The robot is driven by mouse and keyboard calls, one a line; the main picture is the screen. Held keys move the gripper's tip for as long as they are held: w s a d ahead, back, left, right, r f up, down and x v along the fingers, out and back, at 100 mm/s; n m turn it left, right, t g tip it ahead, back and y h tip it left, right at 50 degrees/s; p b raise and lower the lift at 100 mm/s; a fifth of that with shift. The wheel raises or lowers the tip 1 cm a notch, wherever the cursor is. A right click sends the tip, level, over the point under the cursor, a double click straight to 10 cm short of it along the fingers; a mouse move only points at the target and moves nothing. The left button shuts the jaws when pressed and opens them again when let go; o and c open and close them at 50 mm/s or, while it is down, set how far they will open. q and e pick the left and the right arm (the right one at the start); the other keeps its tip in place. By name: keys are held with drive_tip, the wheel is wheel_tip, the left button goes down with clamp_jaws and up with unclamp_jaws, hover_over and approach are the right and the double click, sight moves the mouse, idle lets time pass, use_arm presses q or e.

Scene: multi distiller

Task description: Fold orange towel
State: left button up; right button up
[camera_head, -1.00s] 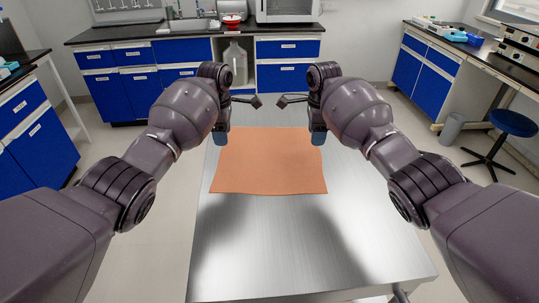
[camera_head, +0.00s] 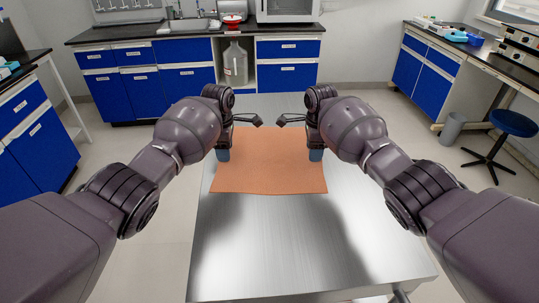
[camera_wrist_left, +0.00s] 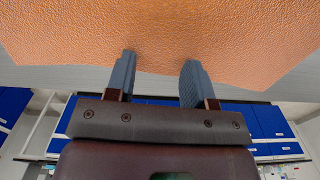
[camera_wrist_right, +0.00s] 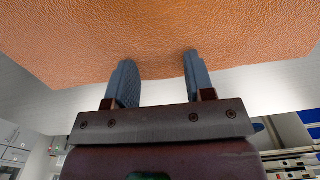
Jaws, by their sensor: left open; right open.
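The orange towel (camera_head: 268,175) lies flat and spread out on the metal table, its near edge slightly wavy. My left gripper (camera_head: 223,155) is over the towel's left side, fingers pointing down. In the left wrist view its open fingers (camera_wrist_left: 157,80) reach the towel's edge (camera_wrist_left: 160,30) with nothing between them that I can make out. My right gripper (camera_head: 316,155) is over the towel's right side. In the right wrist view its open fingers (camera_wrist_right: 158,82) overlap the towel's edge (camera_wrist_right: 160,35). Whether the fingertips touch the cloth is unclear. The arms hide parts of the towel's far side.
The metal table (camera_head: 290,245) is bare in front of the towel. Blue cabinets with a black counter (camera_head: 140,35) stand behind, with a clear jug (camera_head: 235,63) in an open bay. A blue stool (camera_head: 512,123) stands at the right.

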use_arm(q)
drive_tip(key=shift+s+f, duration=0.1)
drive_tip(key=shift+f, duration=0.1)
clamp_jaws()
use_arm(e)
drive_tip(key=shift+f, duration=0.15)
clamp_jaws()
